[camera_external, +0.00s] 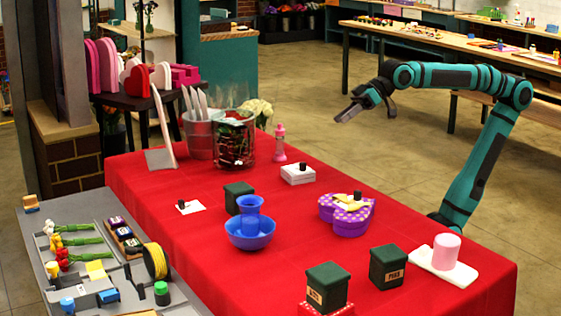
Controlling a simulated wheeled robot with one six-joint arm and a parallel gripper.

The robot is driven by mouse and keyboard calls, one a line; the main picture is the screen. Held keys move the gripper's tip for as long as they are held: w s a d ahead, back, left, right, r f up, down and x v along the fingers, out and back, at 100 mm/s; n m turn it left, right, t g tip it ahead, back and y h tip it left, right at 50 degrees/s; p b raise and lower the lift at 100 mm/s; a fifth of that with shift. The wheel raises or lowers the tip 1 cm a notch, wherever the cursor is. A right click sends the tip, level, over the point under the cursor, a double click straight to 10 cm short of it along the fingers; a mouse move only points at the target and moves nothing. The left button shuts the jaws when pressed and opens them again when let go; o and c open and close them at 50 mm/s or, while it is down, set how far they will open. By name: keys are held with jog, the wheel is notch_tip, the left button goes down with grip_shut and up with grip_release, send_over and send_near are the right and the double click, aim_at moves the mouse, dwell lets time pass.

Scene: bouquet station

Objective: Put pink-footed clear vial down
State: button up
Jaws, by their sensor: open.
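My gripper (347,113) is open above the far right side of the red-covered table, well above its surface. No object shows between its fingers. I cannot surely pick out a pink-footed clear vial. A slim pink bottle (279,145) stands upright near the back of the table, to the left of and below my gripper in the picture. Its fine detail is too small to tell. A wide pale-pink cylinder (446,251) stands on a white board (424,259) at the table's right end.
The red tablecloth (300,232) has free room in its middle. A white box (298,175), a purple heart box (346,219), a blue vase in a bowl (250,233) and dark green boxes (387,267) stand on it. Buckets (234,140) are at the back left.

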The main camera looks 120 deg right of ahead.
jog(key=s+a+f+n+t+y, duration=0.1)
jog(key=s+a+n+t+y, duration=0.1)
jog(key=s+a+n+t, duration=0.4)
jog(key=s+a, duration=0.3)
jog(key=s, duration=0.1)
jog(key=shift+f, duration=0.4)
jog(key=shift+s, duration=0.1)
dwell(0.5)
